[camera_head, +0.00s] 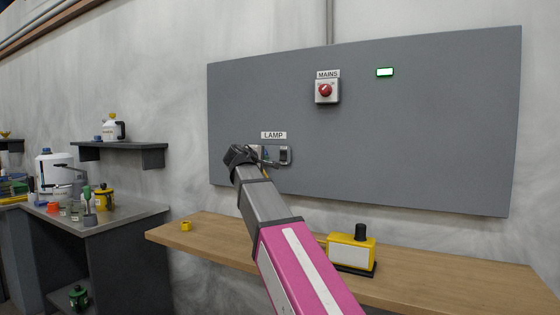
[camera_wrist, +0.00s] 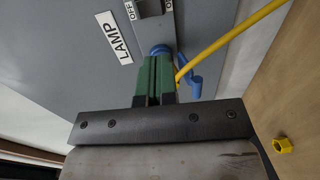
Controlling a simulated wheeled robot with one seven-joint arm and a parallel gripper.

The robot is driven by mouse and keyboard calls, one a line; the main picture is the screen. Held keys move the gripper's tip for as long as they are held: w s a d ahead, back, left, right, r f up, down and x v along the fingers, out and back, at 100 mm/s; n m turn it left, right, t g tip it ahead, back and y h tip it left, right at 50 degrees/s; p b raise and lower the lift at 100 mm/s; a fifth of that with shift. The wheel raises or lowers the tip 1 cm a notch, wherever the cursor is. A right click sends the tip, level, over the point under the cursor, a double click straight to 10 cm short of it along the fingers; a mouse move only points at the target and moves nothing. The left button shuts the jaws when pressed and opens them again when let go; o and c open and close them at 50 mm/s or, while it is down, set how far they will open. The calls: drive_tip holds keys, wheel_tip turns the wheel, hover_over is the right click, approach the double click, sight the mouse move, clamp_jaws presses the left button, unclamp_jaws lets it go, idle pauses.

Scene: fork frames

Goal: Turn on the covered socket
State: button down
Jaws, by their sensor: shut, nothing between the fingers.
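The socket unit under the LAMP label (camera_head: 273,135) is a grey fitting (camera_head: 284,155) with a dark switch on the grey wall panel. In the wrist view, a dark switch (camera_wrist: 150,7) shows at the top edge with OFF beside it; its other marking is cut off. Blue parts (camera_wrist: 194,85) and a yellow cable or rod (camera_wrist: 225,45) are below the switch. My gripper (camera_wrist: 157,62) has green fingers, shut with nothing between them. Its tips are at or just in front of the blue part; I cannot tell whether they touch. In the head view my gripper (camera_head: 262,156) hides the unit's left part.
A red MAINS knob (camera_head: 325,91) and a lit green indicator (camera_head: 385,72) are higher on the panel. Below, a wooden bench (camera_head: 440,275) holds a yellow box (camera_head: 350,250) and a small yellow nut-like piece (camera_head: 186,226). A cluttered side table stands left.

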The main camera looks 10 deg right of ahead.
sight(282, 160)
idle(0.3)
drive_tip(key=x, duration=1.4)
drive_tip(key=shift+w+d, duration=0.1)
drive_tip(key=shift+w, duration=0.1)
drive_tip(key=s+a+f, duration=0.2)
drive_tip(key=s+a, duration=0.6)
drive_tip(key=s, duration=0.3)
drive_tip(key=shift+s, duration=0.15)
